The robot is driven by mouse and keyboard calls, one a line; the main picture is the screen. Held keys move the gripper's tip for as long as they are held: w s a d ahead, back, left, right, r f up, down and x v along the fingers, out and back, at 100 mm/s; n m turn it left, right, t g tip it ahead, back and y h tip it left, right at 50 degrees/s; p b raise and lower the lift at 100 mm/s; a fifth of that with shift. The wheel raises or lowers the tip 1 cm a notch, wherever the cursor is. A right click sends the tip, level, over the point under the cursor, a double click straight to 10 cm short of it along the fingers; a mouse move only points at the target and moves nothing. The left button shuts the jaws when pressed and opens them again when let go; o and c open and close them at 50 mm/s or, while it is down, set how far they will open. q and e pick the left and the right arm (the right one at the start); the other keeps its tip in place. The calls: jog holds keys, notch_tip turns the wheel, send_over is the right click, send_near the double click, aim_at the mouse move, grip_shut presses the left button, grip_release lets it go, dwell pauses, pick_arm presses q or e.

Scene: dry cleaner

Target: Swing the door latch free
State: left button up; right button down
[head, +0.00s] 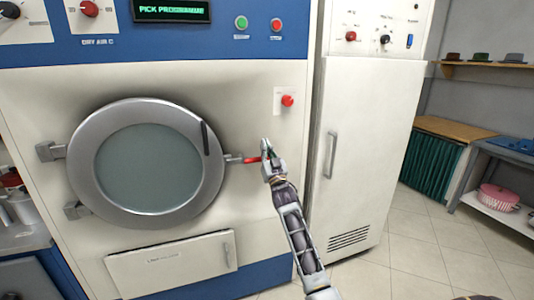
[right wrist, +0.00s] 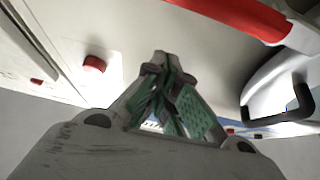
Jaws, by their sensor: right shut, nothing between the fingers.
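The door latch is a metal arm with a red handle (head: 252,160), at the right rim of the round door (head: 146,166). It points level to the right in the head view. In the right wrist view the red handle (right wrist: 232,14) crosses the top right. My right gripper (head: 266,144) is at the handle's outer end in the head view and partly hides it; I cannot tell whether they touch. Its fingers also show in the right wrist view (right wrist: 163,60), shut and empty, with the handle beside them. The door looks closed. My left gripper is out of view.
A red push button (head: 287,100) sits on the panel above my right gripper. A black door grip (head: 205,138) is on the door rim. A white cabinet (head: 368,130) stands close on the right. A lower flap (head: 172,264) is below the door. The floor at right is mostly clear.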

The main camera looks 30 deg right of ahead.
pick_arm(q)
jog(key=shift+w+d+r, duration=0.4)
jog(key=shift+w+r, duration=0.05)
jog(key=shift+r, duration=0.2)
pick_arm(e)
jog(key=shift+w+f, duration=0.15)
jog(key=shift+f, duration=0.85)
jog(key=shift+w+f, duration=0.15)
jog(key=shift+f, duration=0.8)
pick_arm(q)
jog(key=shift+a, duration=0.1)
pick_arm(e)
jog(key=shift+d+f, duration=0.1)
jog(key=shift+d, duration=0.1)
